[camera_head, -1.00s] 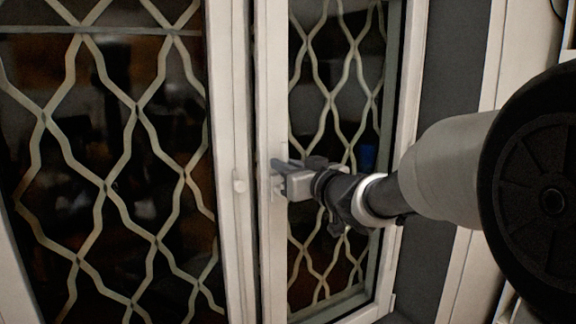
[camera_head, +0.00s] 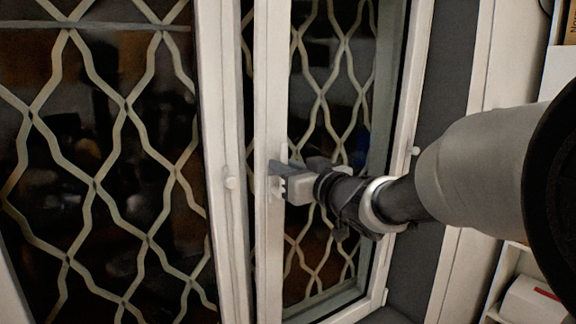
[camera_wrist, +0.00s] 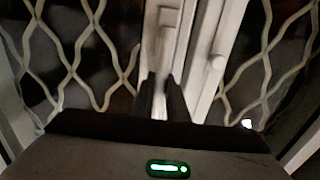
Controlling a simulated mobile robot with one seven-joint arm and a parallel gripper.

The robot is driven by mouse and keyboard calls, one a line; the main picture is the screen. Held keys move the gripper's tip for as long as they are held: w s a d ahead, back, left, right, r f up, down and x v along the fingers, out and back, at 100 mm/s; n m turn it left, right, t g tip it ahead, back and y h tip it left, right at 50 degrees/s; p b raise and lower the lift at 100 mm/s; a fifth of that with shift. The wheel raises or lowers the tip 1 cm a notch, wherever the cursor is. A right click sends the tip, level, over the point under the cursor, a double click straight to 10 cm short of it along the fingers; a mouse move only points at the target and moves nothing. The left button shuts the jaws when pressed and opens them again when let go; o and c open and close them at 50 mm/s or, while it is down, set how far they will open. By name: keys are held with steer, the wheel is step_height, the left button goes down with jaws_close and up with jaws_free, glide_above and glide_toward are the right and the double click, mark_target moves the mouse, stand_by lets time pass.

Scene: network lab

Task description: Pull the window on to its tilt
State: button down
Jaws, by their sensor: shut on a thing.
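The window is a white-framed casement. Its right sash (camera_head: 268,90) stands a little out from the fixed frame post (camera_head: 221,90), with a dark gap along its left edge. A pale handle (camera_head: 283,152) sits on that sash's left stile. My gripper (camera_head: 276,179) is at the stile, shut on the handle and partly covering it. In the wrist view the two dark fingers of my gripper (camera_wrist: 161,92) lie either side of a pale strip of the handle (camera_wrist: 160,107). The contact itself is partly hidden.
Pale wavy security bars (camera_head: 125,105) stand behind the dark glass. A small white knob (camera_head: 231,183) is on the left post. A dark grey wall (camera_head: 446,80) and white shelves (camera_head: 512,275) are at the right, beside my arm.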

steer(key=shift+r+v, duration=0.2)
steer(key=shift+v, duration=0.6)
steer(key=shift+r+v, duration=0.15)
steer(key=shift+v, duration=0.65)
steer(key=c, duration=1.7)
jaws_free()
steer(key=shift+d, duration=0.1)
steer(key=o, duration=0.3)
steer(key=shift+f, duration=0.2)
steer(key=shift+o, duration=0.2)
steer(key=shift+s, duration=0.15)
steer(key=p+v, duration=0.2)
steer(key=v, duration=0.7)
steer(key=shift+s+d, duration=0.25)
steer(key=shift+s, duration=0.05)
steer(key=shift+f, duration=0.15)
